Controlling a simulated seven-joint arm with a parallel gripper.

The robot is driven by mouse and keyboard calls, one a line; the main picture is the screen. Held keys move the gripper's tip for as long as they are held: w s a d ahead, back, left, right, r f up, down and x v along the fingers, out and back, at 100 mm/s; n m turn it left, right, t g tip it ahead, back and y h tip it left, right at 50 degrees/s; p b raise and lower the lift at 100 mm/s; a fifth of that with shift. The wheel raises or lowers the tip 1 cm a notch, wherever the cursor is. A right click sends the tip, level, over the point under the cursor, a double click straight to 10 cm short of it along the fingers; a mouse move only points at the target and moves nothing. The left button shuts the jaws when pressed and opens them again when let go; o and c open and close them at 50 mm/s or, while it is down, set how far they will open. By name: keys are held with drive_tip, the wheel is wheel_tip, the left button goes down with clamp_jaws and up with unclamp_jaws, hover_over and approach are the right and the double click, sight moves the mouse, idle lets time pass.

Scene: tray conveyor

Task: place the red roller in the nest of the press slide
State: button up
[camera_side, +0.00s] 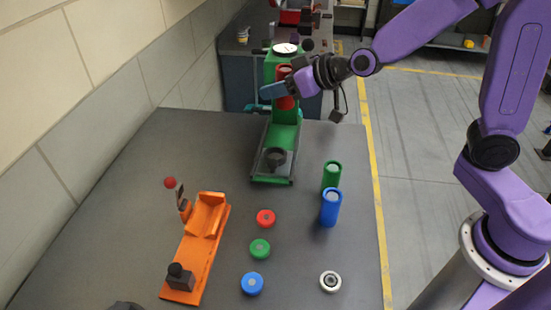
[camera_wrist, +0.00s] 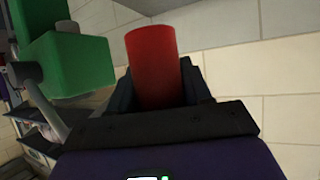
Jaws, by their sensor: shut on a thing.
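My gripper (camera_side: 277,90) is shut on the red roller (camera_side: 286,74) and holds it raised in front of the green press column (camera_side: 269,69). In the wrist view the red roller (camera_wrist: 154,62) stands out from between the dark jaws (camera_wrist: 160,92), with its lower part hidden by them. The press slide (camera_side: 280,136) runs from the column towards the front of the table. Its nest (camera_side: 275,157), a dark round cup, sits near the slide's front end and looks empty. The roller is above and behind the nest, apart from it. The green press (camera_wrist: 70,65) also shows in the wrist view.
Red (camera_side: 265,218), green (camera_side: 260,249), blue (camera_side: 252,284) and white (camera_side: 330,282) round pieces lie in front. An orange fixture (camera_side: 198,247) stands at left. A wall borders the left side.

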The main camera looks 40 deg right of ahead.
drive_tip(key=shift+s+d+m+h, duration=0.2)
drive_tip(key=shift+s+m+h, duration=0.25)
drive_tip(key=shift+m+h, duration=0.25)
drive_tip(key=shift+s+d+f+m+t+h, duration=0.3)
drive_tip(key=shift+s+f+m+t+h, duration=0.1)
drive_tip(key=shift+s+m+h, duration=0.15)
drive_tip(key=s+d+f+m+h, duration=0.4)
drive_tip(key=s+m+h, duration=0.1)
drive_tip(key=s, duration=0.3)
hover_over(273, 155)
drive_tip(key=shift+n, duration=0.25)
drive_tip(key=f, duration=0.9)
drive_tip(key=shift+s+f, duration=0.2)
drive_tip(key=shift+f, duration=0.05)
drive_tip(key=shift+w+f, duration=0.15)
drive_tip(key=shift+f, duration=1.7)
drive_tip(key=shift+f, duration=0.1)
drive_tip(key=o, duration=1.2)
